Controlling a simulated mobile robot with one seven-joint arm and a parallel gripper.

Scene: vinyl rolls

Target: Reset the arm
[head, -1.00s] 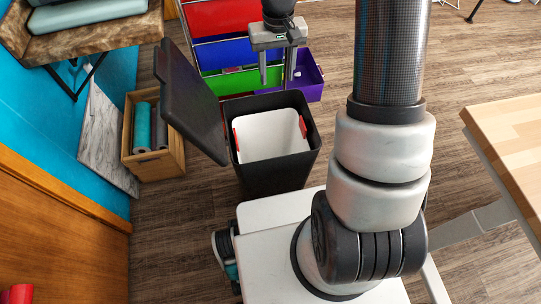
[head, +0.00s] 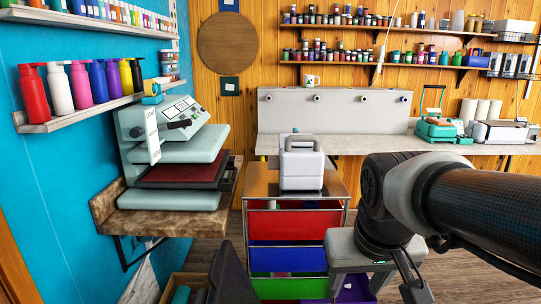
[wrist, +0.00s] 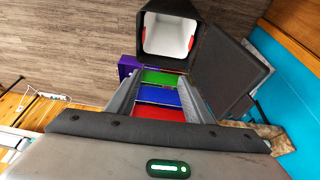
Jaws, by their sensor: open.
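My gripper (wrist: 160,88) is open and empty; in the wrist view its two grey fingers stand apart, with nothing between them but the distant coloured drawers. In the head view my arm reaches in from the right edge, and the grey gripper body (head: 372,249) hangs in front of the drawer cart's right side. The fingers are partly cut off by the bottom edge there.
The drawer cart (head: 292,224) has red, blue, green and purple drawers and a white device (head: 301,165) on top. A black bin (wrist: 142,44) with a white liner stands open, its lid (wrist: 228,75) raised. A heat press (head: 172,160) sits on a wooden shelf at left.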

